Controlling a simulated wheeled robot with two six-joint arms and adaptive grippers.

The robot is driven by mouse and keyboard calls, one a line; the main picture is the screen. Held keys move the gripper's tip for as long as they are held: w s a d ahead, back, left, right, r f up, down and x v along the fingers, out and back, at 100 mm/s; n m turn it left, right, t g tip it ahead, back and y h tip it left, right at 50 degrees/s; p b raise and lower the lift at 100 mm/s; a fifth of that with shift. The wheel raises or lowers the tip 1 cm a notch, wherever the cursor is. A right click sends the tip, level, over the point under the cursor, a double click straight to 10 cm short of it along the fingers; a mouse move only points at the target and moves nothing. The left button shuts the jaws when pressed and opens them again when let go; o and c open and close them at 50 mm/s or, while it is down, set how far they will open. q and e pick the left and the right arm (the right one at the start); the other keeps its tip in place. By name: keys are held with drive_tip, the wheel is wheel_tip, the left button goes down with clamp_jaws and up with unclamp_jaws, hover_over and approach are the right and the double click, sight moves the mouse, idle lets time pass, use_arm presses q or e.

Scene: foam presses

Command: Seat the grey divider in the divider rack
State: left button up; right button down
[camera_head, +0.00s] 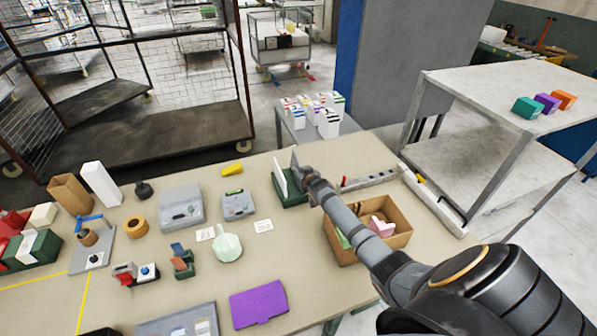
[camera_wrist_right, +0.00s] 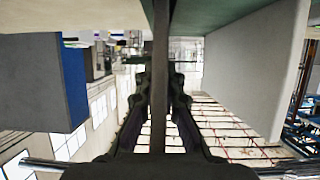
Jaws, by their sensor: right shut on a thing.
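The divider rack (camera_head: 291,198) is a dark green block near the far edge of the table. A white divider (camera_head: 280,177) stands upright at its left side; a pale upright panel also shows in the wrist view (camera_wrist_right: 256,70). The grey divider (camera_head: 295,163) is upright over the rack's right part. My right gripper (camera_head: 305,177) is shut on it, and the wrist view shows it edge-on as a dark strip (camera_wrist_right: 160,70) between the fingers. The rack's green surface (camera_wrist_right: 215,14) crosses the top of that view. I cannot tell whether the divider's lower edge is in a slot. My left gripper is out of view.
A cardboard box (camera_head: 400,243) with pink and green pieces lies under my right forearm. A grey rail (camera_head: 370,181) lies behind it. Left of the rack are a grey case (camera_head: 238,205), a yellow piece (camera_head: 232,171) and a small card (camera_head: 263,226). A purple folder (camera_head: 258,304) lies nearer.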

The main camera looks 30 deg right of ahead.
drive_tip(key=shift+s+f, duration=0.3)
drive_tip(key=shift+f, duration=0.4)
drive_tip(key=c, duration=1.6)
unclamp_jaws()
drive_tip(key=shift+d, duration=0.1)
drive_tip(key=shift+o, duration=0.9)
drive_tip(key=shift+w+d+f, duration=0.1)
drive_tip(key=shift+w+d, duration=0.1)
drive_tip(key=shift+w, duration=0.2)
drive_tip(key=shift+a+r, duration=0.15)
drive_tip(key=shift+r, duration=0.4)
wheel_tip(320, 180, up, 9)
drive_tip(key=shift+r, duration=0.1)
